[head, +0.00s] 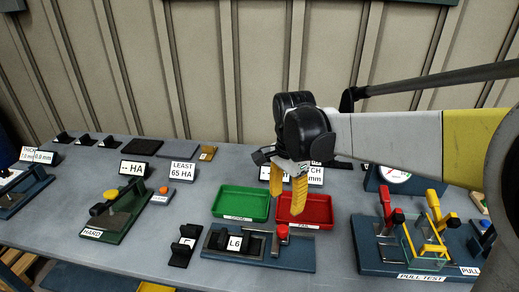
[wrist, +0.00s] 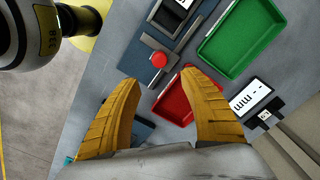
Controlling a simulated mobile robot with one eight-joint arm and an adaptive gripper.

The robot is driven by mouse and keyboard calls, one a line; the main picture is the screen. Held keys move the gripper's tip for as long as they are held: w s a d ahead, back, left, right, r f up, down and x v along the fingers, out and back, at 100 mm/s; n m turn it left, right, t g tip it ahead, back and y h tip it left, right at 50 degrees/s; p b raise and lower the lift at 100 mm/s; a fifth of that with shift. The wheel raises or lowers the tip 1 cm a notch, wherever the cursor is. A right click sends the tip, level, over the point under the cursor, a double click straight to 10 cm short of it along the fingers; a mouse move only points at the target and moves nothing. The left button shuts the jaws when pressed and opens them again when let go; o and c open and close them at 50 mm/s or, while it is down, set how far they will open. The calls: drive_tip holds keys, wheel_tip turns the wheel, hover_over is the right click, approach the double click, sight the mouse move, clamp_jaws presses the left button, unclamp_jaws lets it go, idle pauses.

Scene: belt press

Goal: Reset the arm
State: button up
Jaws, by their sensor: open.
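My gripper (head: 288,189) has yellow ridged fingers and hangs over the bench, in front of the red tray in the head view. In the wrist view my gripper (wrist: 163,105) shows two fingers spread apart with nothing between them. My arm reaches in from the right of the head view. The fingers and wrist hide part of the red tray and a display behind it.
The grey bench (head: 180,230) carries a green tray (head: 240,203), a red tray (head: 318,208), a hardness gauge (head: 118,210), an L6 fixture (head: 258,247) with a red knob, and a pull-test rig (head: 420,245) at right. A ribbed wall (head: 200,70) stands behind.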

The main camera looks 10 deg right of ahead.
drive_tip(key=s+d+r+n+t, duration=0.2)
drive_tip(key=s+n+t, duration=0.5)
drive_tip(key=s+n, duration=0.5)
drive_tip(key=shift+s+d+n, duration=0.3)
drive_tip(key=shift+s+d, duration=0.4)
drive_tip(key=shift+s, duration=0.35)
